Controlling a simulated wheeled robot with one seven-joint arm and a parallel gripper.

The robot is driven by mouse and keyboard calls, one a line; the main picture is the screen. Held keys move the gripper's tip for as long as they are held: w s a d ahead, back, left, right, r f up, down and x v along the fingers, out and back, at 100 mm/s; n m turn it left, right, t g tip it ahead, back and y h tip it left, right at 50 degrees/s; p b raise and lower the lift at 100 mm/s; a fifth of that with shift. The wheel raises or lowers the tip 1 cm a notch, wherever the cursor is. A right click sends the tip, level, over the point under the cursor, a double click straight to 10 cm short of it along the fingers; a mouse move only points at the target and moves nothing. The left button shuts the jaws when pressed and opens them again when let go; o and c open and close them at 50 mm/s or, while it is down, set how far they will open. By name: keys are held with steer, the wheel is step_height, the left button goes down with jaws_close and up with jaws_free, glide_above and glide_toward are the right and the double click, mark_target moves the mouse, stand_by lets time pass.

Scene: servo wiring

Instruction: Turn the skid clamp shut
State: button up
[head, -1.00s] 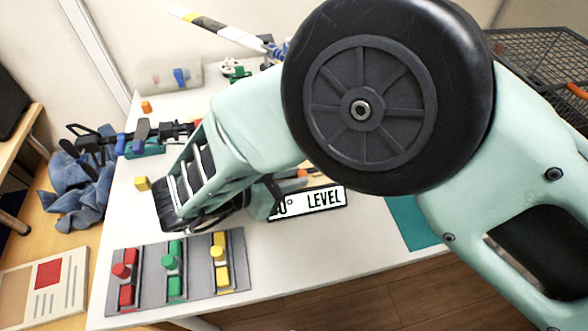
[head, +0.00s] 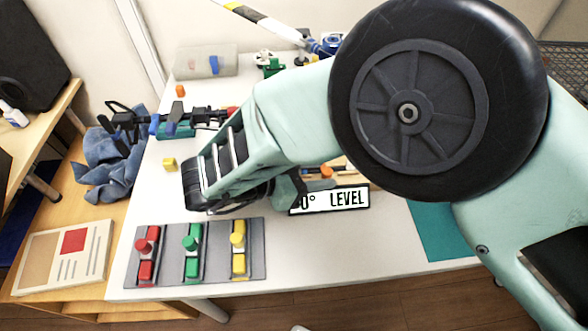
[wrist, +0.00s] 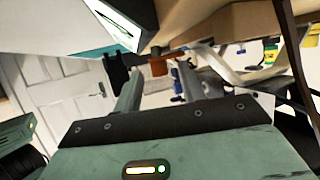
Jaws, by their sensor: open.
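A small orange piece (head: 326,171), which may be the skid clamp's handle, shows beside my arm just behind the "LEVEL" sign (head: 340,199). In the wrist view an orange piece (wrist: 159,66) lies between the fingertips of my gripper (wrist: 152,74). The two fingers stand apart, with a gap to either side of it. I cannot tell whether either finger touches it. In the head view my own arm covers most of the gripper and the area around the clamp, so the clamp's body and how far it is turned cannot be made out.
A grey panel (head: 214,268) with red, green and yellow blocks lies at the table's front left. A yellow cube (head: 170,164), an orange cube (head: 180,90) and a dark frame on a teal block (head: 176,129) stand behind. A teal mat (head: 440,238) lies right.

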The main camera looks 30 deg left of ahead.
steer(key=b+v, duration=0.2)
steer(key=v, duration=1.5)
steer(key=shift+s, duration=0.2)
steer(key=shift+a+r, duration=0.1)
steer(key=shift+a, duration=0.05)
